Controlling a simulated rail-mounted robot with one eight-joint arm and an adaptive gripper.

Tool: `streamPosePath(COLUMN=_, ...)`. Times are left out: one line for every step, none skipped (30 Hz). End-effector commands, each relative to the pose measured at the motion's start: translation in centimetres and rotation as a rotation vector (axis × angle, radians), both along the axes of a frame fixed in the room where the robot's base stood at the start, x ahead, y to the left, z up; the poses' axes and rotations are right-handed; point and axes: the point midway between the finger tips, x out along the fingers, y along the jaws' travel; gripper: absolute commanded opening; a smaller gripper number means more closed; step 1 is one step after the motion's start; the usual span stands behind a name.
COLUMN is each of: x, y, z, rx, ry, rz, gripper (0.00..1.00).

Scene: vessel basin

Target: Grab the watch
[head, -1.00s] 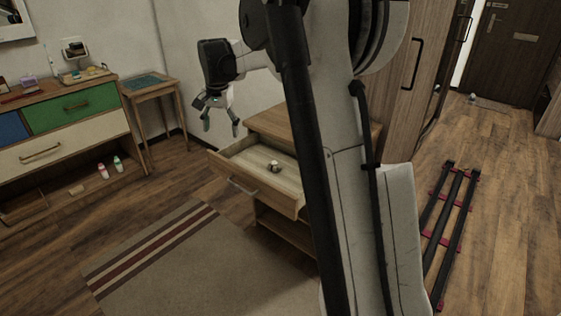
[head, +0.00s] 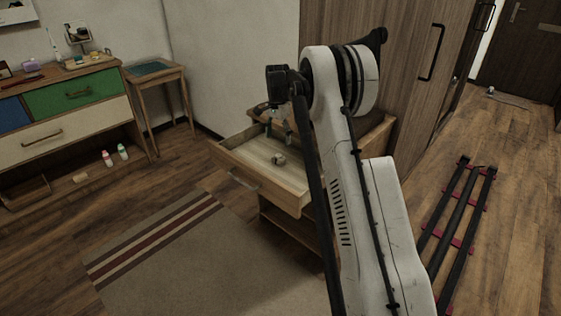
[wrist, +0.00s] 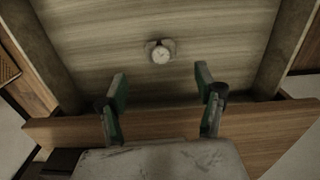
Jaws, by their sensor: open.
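The watch (wrist: 161,53) lies in the open drawer (wrist: 105,60), its round pale face up in the wrist view. In the head view the watch (head: 279,159) is a small light shape on the drawer floor. My gripper (wrist: 160,82) is open and empty. Its two green-padded fingers point toward the drawer floor, with the watch between their lines but beyond the tips. In the head view my gripper (head: 278,132) hangs over the back of the drawer, partly hidden by my arm.
The drawer's walls (head: 237,180) stand around the watch. A tall wooden wardrobe (head: 400,60) is close at the right. A dresser (head: 75,110) and a small side table (head: 155,75) stand at the left. A striped rug (head: 190,250) lies in front on clear floor.

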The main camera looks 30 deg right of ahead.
Motion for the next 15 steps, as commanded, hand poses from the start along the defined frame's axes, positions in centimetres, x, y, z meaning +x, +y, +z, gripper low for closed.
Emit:
streamPosePath(x=0.0, y=0.0, z=-1.2, rx=0.000, ry=0.000, rz=0.000, gripper=0.67)
streamPosePath(x=0.0, y=0.0, z=-1.8, rx=0.000, ry=0.000, rz=0.000, gripper=0.67)
streamPosePath(x=0.0, y=0.0, z=-2.4, rx=0.000, ry=0.000, rz=0.000, gripper=0.67)
streamPosePath(x=0.0, y=0.0, z=-2.9, rx=0.000, ry=0.000, rz=0.000, gripper=0.67)
streamPosePath(x=0.0, y=0.0, z=-3.3, rx=0.000, ry=0.000, rz=0.000, gripper=0.67)
streamPosePath(x=0.0, y=0.0, z=-3.7, rx=0.000, ry=0.000, rz=0.000, gripper=0.67)
streamPosePath(x=0.0, y=0.0, z=-4.0, rx=0.000, ry=0.000, rz=0.000, gripper=0.67)
streamPosePath(x=0.0, y=0.0, z=-4.3, rx=0.000, ry=0.000, rz=0.001, gripper=0.67)
streamPosePath(x=0.0, y=0.0, z=-4.5, rx=0.000, ry=0.000, rz=0.001, gripper=0.67)
streamPosePath(x=0.0, y=0.0, z=-4.6, rx=0.000, ry=0.000, rz=0.001, gripper=0.67)
streamPosePath(x=0.0, y=0.0, z=-4.7, rx=0.000, ry=0.000, rz=0.001, gripper=0.67)
streamPosePath(x=0.0, y=0.0, z=-4.8, rx=0.000, ry=0.000, rz=0.001, gripper=0.67)
streamPosePath(x=0.0, y=0.0, z=-4.9, rx=0.000, ry=0.000, rz=0.001, gripper=0.67)
streamPosePath(x=0.0, y=0.0, z=-5.1, rx=0.000, ry=0.000, rz=0.001, gripper=0.67)
streamPosePath(x=0.1, y=-0.1, z=-5.3, rx=0.000, ry=0.000, rz=0.001, gripper=0.67)
